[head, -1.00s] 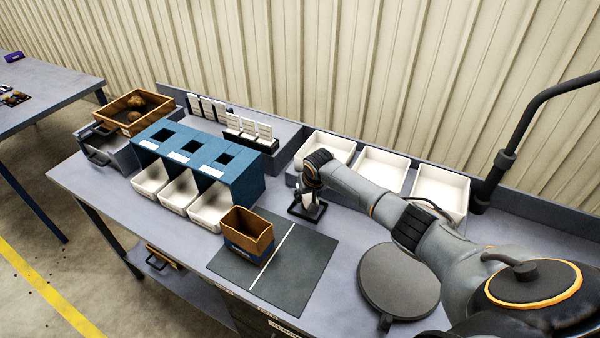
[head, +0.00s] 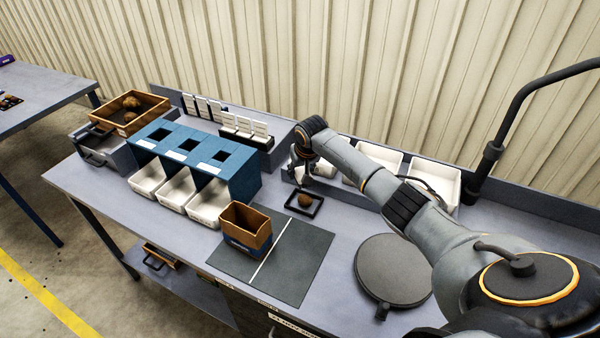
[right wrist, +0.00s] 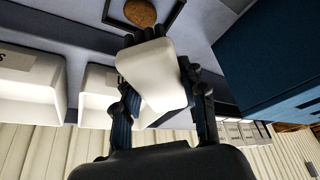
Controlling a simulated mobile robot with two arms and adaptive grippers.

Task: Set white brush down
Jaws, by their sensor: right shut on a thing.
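The white brush (right wrist: 152,72) is held in my right gripper (right wrist: 160,95), one finger on each side of it, its dark bristles pointing to the top of the right wrist view. In the head view my right gripper (head: 303,166) is raised over the back of the bench, in front of the white bins; the brush is hard to make out there. A brown potato (head: 305,199) lies in a small black frame (head: 290,207) on the bench, apart from the brush. The potato also shows in the right wrist view (right wrist: 140,12). My left gripper is out of view.
White bins (head: 385,158) stand along the back. A blue rack (head: 240,180) with white trays is at the left. An open brown box (head: 246,228) stands on a dark mat (head: 300,262). A round grey plate (head: 393,270) lies at the right.

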